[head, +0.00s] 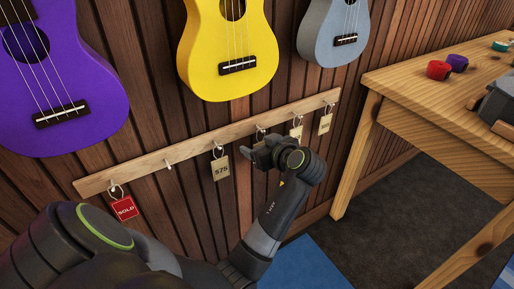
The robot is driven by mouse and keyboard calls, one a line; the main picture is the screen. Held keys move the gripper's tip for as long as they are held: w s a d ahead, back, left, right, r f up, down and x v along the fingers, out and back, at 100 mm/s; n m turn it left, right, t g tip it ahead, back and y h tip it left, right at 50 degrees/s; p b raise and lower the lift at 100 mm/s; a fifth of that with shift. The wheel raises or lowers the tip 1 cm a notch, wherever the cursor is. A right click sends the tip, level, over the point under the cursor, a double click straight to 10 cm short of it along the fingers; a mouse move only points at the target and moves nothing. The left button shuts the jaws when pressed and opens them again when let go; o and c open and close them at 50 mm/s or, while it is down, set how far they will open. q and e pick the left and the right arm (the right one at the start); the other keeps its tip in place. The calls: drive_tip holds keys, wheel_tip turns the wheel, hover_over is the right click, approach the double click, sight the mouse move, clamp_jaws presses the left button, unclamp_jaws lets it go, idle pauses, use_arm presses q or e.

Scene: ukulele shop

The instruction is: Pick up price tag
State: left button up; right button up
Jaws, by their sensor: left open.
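Several price tags hang by rings from hooks on a wooden rail (140,170) on the wall. A tan tag marked $75 (221,169) hangs near the rail's middle. A red SOLD tag (124,209) hangs at the left end. Two more tan tags hang to the right, a nearer one (297,132) and one at the right end (325,124). My left gripper (252,154) is open just right of the $75 tag, apart from it. It is in front of another hook and mostly hides what hangs there. My right gripper is out of view.
Purple (75,90), yellow (215,60) and grey (315,42) ukuleles hang above the rail. One hook (168,164) is bare. A wooden table (420,90) with small coloured items stands right. A blue mat (310,265) lies on the floor.

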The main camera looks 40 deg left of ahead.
use_arm(q)
drive_tip(key=shift+d, duration=0.1)
drive_tip(key=shift+c, duration=0.5)
drive_tip(key=c, duration=0.9)
drive_tip(key=shift+c, duration=0.2)
drive_tip(key=shift+r, duration=0.2)
